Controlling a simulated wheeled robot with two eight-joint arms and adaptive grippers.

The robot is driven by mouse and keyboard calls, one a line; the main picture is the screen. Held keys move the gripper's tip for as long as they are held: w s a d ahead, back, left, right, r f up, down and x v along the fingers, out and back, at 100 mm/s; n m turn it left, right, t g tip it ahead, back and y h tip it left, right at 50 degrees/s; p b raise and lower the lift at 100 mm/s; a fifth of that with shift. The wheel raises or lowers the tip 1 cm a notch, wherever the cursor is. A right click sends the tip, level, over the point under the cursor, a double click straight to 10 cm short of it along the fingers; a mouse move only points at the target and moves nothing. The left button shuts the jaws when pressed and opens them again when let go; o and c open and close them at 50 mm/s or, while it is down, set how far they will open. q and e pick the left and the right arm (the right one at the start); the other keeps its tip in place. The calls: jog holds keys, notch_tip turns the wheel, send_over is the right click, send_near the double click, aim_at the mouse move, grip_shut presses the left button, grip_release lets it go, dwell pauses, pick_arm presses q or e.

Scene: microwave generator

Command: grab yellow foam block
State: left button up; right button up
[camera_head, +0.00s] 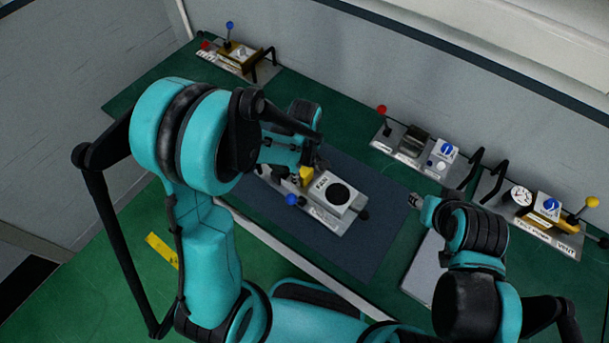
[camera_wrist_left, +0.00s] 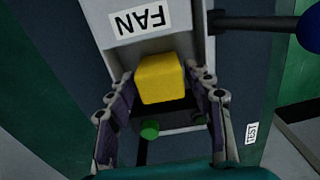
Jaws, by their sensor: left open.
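The yellow foam block (camera_head: 306,175) shows in the head view beside the grey box labelled FAN (camera_head: 330,195), partly hidden by my left gripper (camera_head: 303,162). In the left wrist view the block (camera_wrist_left: 161,79) sits at the recessed end of the FAN box (camera_wrist_left: 140,25). The fingers of my left gripper (camera_wrist_left: 159,82) stand open on either side of the block, close to it. Whether either finger touches it is hard to tell. My right gripper (camera_head: 415,201) is at the right of the head view, away from the block; its jaws are too small to read.
A blue-knobbed lever (camera_head: 291,200) sticks out of the FAN unit; its knob (camera_wrist_left: 311,34) is at the wrist view's right edge. A green button (camera_wrist_left: 149,130) lies below the block. Panels with levers and knobs (camera_head: 425,150) line the wall. A dark mat (camera_head: 375,235) has free room.

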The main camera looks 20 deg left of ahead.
pick_arm(q)
jog(key=c, duration=0.5)
jog(key=shift+r, duration=0.15)
